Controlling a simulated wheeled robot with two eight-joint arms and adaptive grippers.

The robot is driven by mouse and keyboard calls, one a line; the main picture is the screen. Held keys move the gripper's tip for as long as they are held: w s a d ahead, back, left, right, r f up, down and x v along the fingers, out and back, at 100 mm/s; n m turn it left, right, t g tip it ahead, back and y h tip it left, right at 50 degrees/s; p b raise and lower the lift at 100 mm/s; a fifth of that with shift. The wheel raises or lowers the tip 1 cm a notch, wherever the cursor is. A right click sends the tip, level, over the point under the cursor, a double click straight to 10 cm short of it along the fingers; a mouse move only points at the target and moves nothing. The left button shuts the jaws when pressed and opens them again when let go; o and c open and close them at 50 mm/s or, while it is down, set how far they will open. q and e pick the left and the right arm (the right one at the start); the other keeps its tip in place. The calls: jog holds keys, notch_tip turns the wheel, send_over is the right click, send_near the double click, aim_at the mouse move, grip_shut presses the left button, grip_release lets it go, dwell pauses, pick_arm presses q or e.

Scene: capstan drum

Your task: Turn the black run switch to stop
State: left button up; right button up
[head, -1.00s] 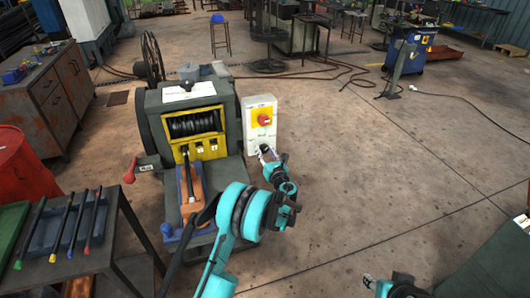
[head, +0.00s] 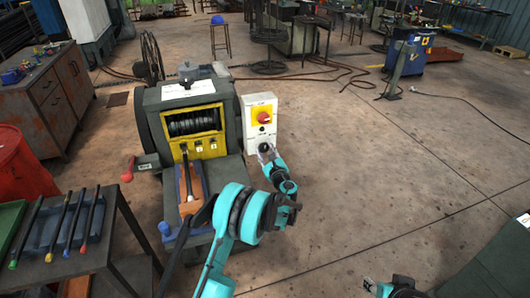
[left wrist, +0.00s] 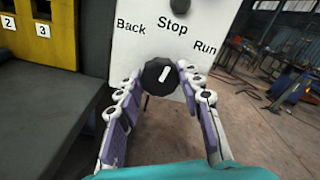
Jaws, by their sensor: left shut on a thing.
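The black run switch (left wrist: 159,76) is a round knob on the white panel (left wrist: 145,50), below the printed words Back, Stop and Run. Its white mark points up and to the right, between Stop and Run and nearer Stop. My left gripper (left wrist: 160,82) has a finger on each side of the knob and is shut on it. In the head view the left gripper (head: 265,150) is at the lower part of the white control box (head: 249,125). My right gripper (head: 369,284) shows only partly at the bottom edge; its fingers are too small to judge.
A red knob on a yellow plate (head: 262,117) sits above the switch on the same box. The capstan machine (head: 190,95) stands just left of the box. A table with several coloured-tip tools (head: 65,225) is at the lower left.

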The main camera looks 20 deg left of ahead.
pick_arm(q)
jog(key=shift+n, duration=1)
jog(key=o, duration=1.2)
jog(key=shift+c, duration=0.2)
jog(key=v, duration=1.2)
